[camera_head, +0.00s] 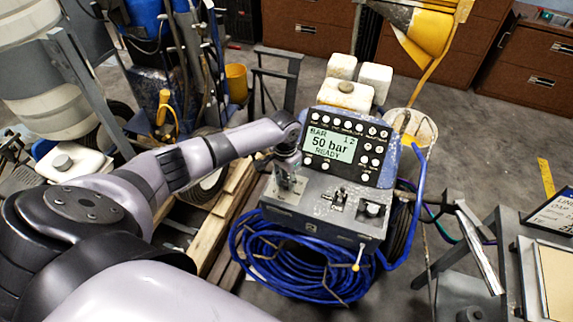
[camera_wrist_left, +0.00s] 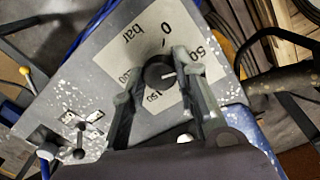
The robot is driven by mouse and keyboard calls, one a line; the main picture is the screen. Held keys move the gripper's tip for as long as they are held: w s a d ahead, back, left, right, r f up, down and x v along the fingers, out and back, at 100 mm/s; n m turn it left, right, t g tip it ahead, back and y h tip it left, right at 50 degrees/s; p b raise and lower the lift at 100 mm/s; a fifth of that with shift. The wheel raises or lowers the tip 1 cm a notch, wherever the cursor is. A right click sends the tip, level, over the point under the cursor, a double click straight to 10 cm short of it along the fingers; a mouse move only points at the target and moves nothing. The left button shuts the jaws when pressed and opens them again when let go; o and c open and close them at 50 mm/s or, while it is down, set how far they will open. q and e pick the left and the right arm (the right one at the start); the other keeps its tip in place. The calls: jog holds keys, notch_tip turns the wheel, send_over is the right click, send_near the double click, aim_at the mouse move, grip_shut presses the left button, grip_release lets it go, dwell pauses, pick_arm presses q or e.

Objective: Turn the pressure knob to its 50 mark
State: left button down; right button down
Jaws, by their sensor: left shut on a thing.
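The black pressure knob (camera_wrist_left: 159,72) sits on a white dial plate (camera_wrist_left: 135,45) in the left wrist view. The plate carries the marks 0, 50 and 150, and the word bar. A short white line on the knob points right in that view, towards the side with the 50 mark. My left gripper (camera_wrist_left: 160,62) is shut on the knob, one finger on each side. In the head view my left gripper (camera_head: 288,180) reaches down onto the machine's grey top (camera_head: 325,208) and hides the knob. The display (camera_head: 328,144) reads 50 bar, READY.
A black button panel (camera_head: 365,150) rises behind the grey top. A small lever (camera_head: 338,200) and another control (camera_head: 372,210) stand right of my gripper. A coiled blue hose (camera_head: 290,262) hangs in front. A table (camera_head: 505,250) stands at the right.

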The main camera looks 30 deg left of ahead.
aim_at(286, 182)
pick_arm(q)
jog(key=c, duration=1.2)
grip_release()
jog(key=shift+c, duration=0.2)
jog(key=shift+r, duration=0.1)
notch_tip(286, 182, up, 12)
jog(key=shift+a, duration=0.2)
